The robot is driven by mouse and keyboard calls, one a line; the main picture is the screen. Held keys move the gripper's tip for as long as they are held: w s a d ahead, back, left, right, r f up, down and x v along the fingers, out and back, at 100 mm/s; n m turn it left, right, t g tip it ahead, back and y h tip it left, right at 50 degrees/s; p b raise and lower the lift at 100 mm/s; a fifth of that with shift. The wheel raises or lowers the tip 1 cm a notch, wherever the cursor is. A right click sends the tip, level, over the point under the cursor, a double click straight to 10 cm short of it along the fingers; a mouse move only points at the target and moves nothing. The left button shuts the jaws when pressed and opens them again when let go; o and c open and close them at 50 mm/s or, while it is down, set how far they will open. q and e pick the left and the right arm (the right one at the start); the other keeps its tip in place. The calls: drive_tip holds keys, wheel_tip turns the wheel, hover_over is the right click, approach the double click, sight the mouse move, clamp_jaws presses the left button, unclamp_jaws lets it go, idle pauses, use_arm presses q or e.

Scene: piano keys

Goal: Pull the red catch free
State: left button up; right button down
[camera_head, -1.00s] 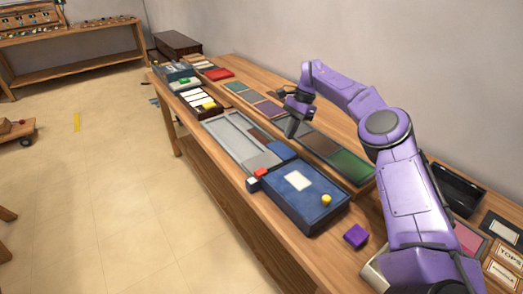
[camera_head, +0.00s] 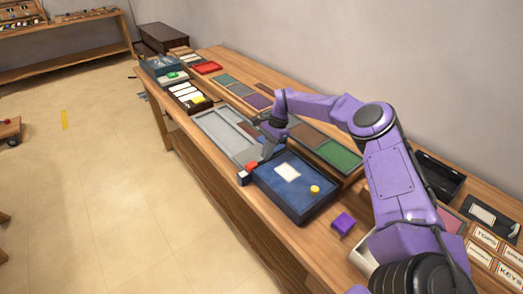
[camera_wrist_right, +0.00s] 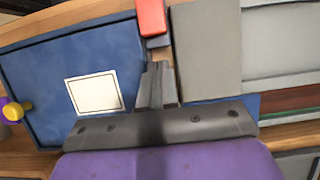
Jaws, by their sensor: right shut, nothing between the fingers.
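The red catch (camera_head: 252,167) is a small red block at the front left corner of the blue box (camera_head: 313,203), beside a small white and dark block (camera_head: 243,178). The blue box has a white label and a yellow knob. My right gripper (camera_head: 266,157) is shut and empty, low by the left end of the box and just behind the catch. In the wrist view the catch (camera_wrist_right: 151,17) lies beyond the closed fingertips (camera_wrist_right: 157,68), with a gap visible between them. My left gripper is not in view.
A grey tray (camera_head: 213,127) lies left of the box. Coloured panels, including a green one (camera_head: 338,155), lie behind it. A purple block (camera_head: 343,223) stands right of the box. A black tray (camera_head: 437,175) and labelled cards are further right. The floor in front is clear.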

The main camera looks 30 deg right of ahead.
sight(252, 167)
drive_tip(key=shift+s+a+r+p, duration=0.1)
drive_tip(key=shift+a+r+p, duration=0.1)
drive_tip(key=shift+a, duration=0.45)
drive_tip(key=shift+s+a+r+p, duration=0.1)
drive_tip(key=shift+a+p, duration=0.1)
drive_tip(key=shift+a, duration=0.4)
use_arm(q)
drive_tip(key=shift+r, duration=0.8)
use_arm(e)
drive_tip(key=shift+f, duration=0.15)
